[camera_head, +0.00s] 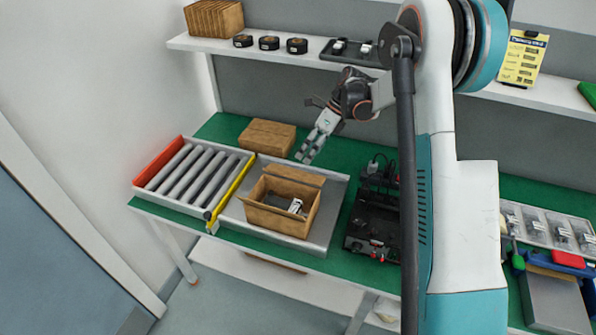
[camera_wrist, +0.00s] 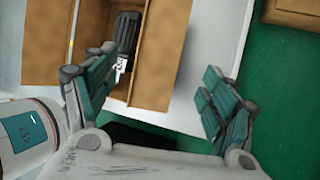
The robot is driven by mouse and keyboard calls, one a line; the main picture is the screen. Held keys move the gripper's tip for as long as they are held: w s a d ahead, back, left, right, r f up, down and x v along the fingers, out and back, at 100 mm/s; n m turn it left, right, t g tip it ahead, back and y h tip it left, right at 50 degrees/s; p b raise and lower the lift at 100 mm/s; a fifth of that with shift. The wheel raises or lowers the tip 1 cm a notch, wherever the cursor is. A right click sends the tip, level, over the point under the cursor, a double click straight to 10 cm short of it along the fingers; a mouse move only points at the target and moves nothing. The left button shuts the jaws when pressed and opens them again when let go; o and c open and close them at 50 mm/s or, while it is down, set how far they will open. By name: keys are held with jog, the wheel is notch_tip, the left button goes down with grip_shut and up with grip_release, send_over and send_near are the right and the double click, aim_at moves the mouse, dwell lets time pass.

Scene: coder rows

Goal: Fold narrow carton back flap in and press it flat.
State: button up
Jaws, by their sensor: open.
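The open brown carton (camera_head: 280,219) stands on a grey plate on the green bench. A flap (camera_head: 294,175) stands up along its back edge, tilted outward. A dark item with a white label (camera_head: 295,206) lies inside; it also shows in the wrist view (camera_wrist: 124,42). My gripper (camera_head: 306,158) is above and behind the carton, near the back flap, with its fingers pointing down. In the wrist view my gripper (camera_wrist: 160,98) is open, and a brown carton panel (camera_wrist: 162,50) lies between its fingers. I cannot tell whether either finger touches it.
A closed brown box (camera_head: 267,137) lies behind the carton. A roller conveyor (camera_head: 193,177) with a yellow bar (camera_head: 231,188) is to the left. A black device (camera_head: 375,215) stands to the right. A shelf (camera_head: 278,54) runs above the bench.

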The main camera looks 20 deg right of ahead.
aim_at(295, 173)
jog(key=b+x, duration=0.1)
jog(key=x, duration=0.7)
jog(key=shift+b, duration=0.3)
jog(key=c, duration=1.1)
